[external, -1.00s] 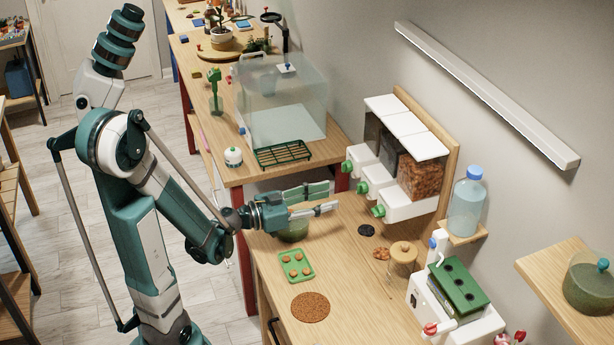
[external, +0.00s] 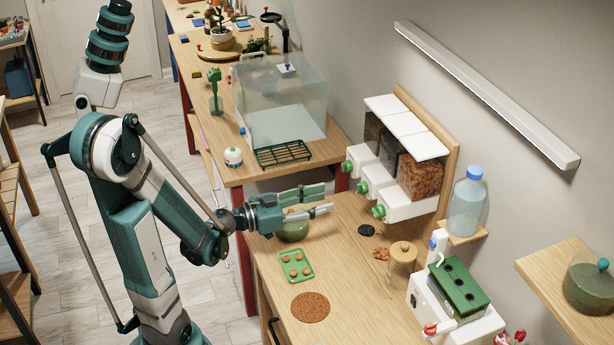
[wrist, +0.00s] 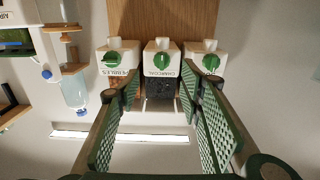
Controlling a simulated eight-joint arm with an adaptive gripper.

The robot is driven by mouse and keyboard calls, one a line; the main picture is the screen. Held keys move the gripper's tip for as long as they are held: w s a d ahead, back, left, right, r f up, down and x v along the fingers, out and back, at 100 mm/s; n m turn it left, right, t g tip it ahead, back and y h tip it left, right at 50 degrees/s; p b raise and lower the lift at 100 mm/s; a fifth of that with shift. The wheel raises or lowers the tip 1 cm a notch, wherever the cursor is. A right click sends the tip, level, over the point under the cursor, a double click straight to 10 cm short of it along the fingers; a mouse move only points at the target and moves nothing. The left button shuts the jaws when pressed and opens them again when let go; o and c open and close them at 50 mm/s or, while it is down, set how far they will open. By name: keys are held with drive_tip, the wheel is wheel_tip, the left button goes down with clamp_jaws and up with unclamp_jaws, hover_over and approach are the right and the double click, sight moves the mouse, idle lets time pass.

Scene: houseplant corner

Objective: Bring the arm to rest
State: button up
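My gripper (external: 326,200) is held level over the lower wooden counter, pointing right toward the wall dispensers. In the wrist view its two green gridded fingers (wrist: 167,92) are spread apart with nothing between them. A green bowl (external: 293,233) stands on the counter below and partly behind my gripper. The white dispensers (external: 378,186) with green knobs are to the right of the fingertips, apart from them. In the wrist view they are upside down, with labels reading charcoal (wrist: 163,58) and pebbles (wrist: 118,57).
A clear glass tank (external: 283,105) and a green rack (external: 285,153) are on the higher bench behind. A green tray (external: 296,266) and a round brown mat (external: 311,307) lie on the lower counter. A blue-capped bottle (external: 467,205) stands on a shelf at right.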

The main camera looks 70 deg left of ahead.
drive_tip(key=d+f+m+g+h+p, duration=0.1)
drive_tip(key=d+f+g+h, duration=0.15)
drive_tip(key=d, duration=0.65)
drive_tip(key=d+f+g+h+p, duration=0.15)
drive_tip(key=d+g, duration=0.25)
drive_tip(key=d, duration=0.5)
drive_tip(key=s+d+r+g+y, duration=0.1)
drive_tip(key=s+d+g+y, duration=0.1)
drive_tip(key=s, duration=0.4)
drive_tip(key=s+d+r+n+g+y, duration=0.1)
drive_tip(key=s+d+g+y, duration=0.1)
drive_tip(key=s, duration=0.4)
drive_tip(key=shift+d+r+p, duration=0.35)
drive_tip(key=shift+p, duration=0.05)
idle(2.1)
